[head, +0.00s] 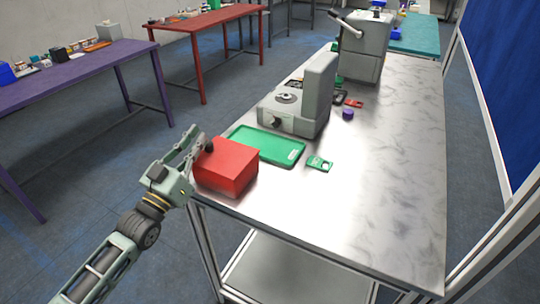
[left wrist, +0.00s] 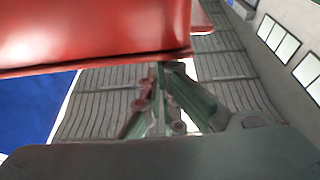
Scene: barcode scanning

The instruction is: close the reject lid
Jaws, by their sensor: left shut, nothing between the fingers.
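The red reject box (head: 226,167) stands at the near left corner of the metal table, its red lid (head: 232,153) lying over its top in the head view. A dark round knob (head: 209,146) shows at its left back edge. My left gripper (head: 196,139) is shut and empty at the left side of the box, by the knob; I cannot tell whether it touches. In the left wrist view the red surface (left wrist: 100,30) fills the upper left, close above the shut fingers (left wrist: 165,72). My right gripper is not in view.
A green tray (head: 267,145) lies right behind the box, with a small green item (head: 319,163) beside it. A grey machine (head: 300,105) stands farther back. The near right of the metal table (head: 370,210) is clear.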

